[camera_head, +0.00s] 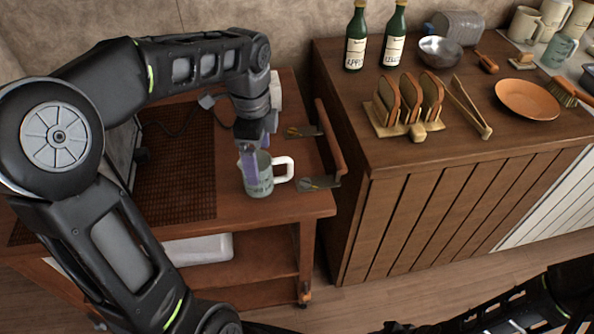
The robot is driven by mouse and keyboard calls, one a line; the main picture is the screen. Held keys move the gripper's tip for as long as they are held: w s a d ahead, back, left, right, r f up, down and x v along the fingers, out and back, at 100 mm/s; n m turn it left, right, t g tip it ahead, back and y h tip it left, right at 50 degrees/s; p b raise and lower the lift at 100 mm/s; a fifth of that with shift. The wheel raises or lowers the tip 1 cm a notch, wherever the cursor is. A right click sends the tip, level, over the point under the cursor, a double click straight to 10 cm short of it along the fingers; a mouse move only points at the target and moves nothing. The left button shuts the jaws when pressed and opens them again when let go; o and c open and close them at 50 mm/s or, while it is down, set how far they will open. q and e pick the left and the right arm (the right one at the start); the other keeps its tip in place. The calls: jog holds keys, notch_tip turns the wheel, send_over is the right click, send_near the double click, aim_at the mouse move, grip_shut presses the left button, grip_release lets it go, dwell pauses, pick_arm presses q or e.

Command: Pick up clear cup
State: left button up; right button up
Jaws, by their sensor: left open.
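A pale grey-green cup (262,183) with dark lettering and a white handle stands upright near the front right of the wooden trolley top. It does not look clear. My left gripper (251,166) comes down on it from above, jaws open, with a purplish finger in front of the cup's side. Whether the fingers touch the cup I cannot tell.
The trolley (285,210) has a dark mesh mat on its left and a rail handle (331,140) on its right. The counter (410,150) on the right holds two bottles, a metal bowl (440,50), a toast rack, tongs, a terracotta plate (527,98) and several mugs.

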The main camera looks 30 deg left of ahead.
pick_arm(q)
jog(key=shift+a+f, duration=0.1)
jog(key=shift+f, duration=0.05)
jog(key=shift+f, duration=1.25)
notch_tip(320, 180, down, 5)
jog(key=shift+w+f, duration=0.1)
jog(key=shift+c, duration=0.3)
jog(key=c, duration=1.4)
jog(key=shift+c, duration=0.2)
